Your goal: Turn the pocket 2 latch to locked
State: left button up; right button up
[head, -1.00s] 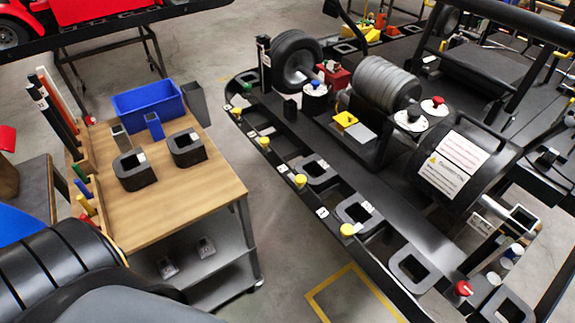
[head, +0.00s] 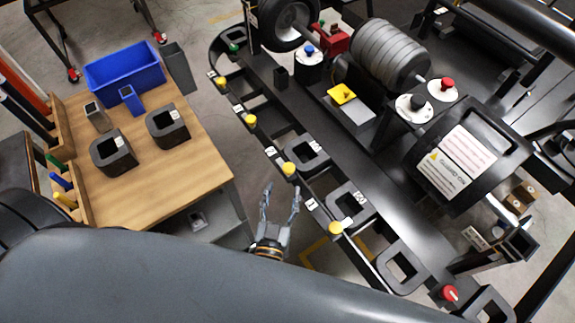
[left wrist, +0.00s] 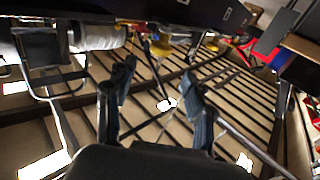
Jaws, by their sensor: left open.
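A row of yellow latch knobs runs along the near rail of the black kart stand (head: 318,148). The knob (head: 288,169) beside the small white tag that seems to read 2 (head: 270,151) appears to be the pocket 2 latch. Its turn position is too small to tell. My left gripper (head: 280,188) is open and empty, its fingers pointing toward the rail just below that knob; I see no clear contact. In the left wrist view the open fingers (left wrist: 157,70) frame a dark, slatted background, with a blurred yellow part (left wrist: 160,46) beyond them. My right gripper is not in view.
Another yellow knob (head: 335,228) sits nearer along the rail, and one (head: 250,121) farther. Black blocks with square openings (head: 304,152) sit along the stand. A wooden cart (head: 190,186) with a blue bin (head: 124,72) stands left, with a floor gap between.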

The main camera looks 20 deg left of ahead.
aim_at(288, 173)
pick_arm(q)
jog(key=w, duration=0.2)
jog(key=w+b, duration=0.1)
jog(key=w, duration=0.4)
jog(key=shift+a+f, duration=0.15)
jog(key=shift+a, duration=0.25)
jog(key=shift+w, duration=0.35)
jog(key=shift+w+a, duration=0.1)
jog(key=shift+w, duration=0.25)
jog(key=c, duration=1.1)
grip_shut()
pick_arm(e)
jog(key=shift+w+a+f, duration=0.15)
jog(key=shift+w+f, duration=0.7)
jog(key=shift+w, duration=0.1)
